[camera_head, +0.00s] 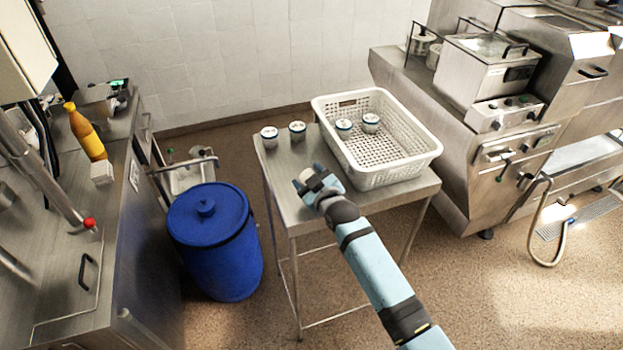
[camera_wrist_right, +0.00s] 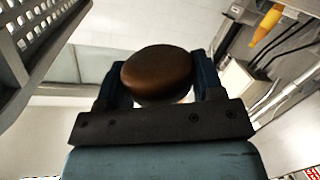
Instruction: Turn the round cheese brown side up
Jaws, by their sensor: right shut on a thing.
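My right gripper (camera_head: 314,181) is over the near left part of the steel table (camera_head: 290,206). It is shut on the round cheese (camera_wrist_right: 158,74), which sits between its two fingers in the wrist view. The cheese's brown face shows to the wrist camera, with a narrow pale edge below it. In the head view the cheese is mostly hidden by the fingers, and I cannot tell its exact tilt or height above the table. My left gripper is not in view.
A white perforated basket (camera_head: 398,178) stands on the table's right, holding two small round pale items (camera_head: 370,121). Two similar items, one at the left corner (camera_head: 269,135) and one beside it (camera_head: 297,129), stand on the table. A blue barrel (camera_head: 215,250) is left of it.

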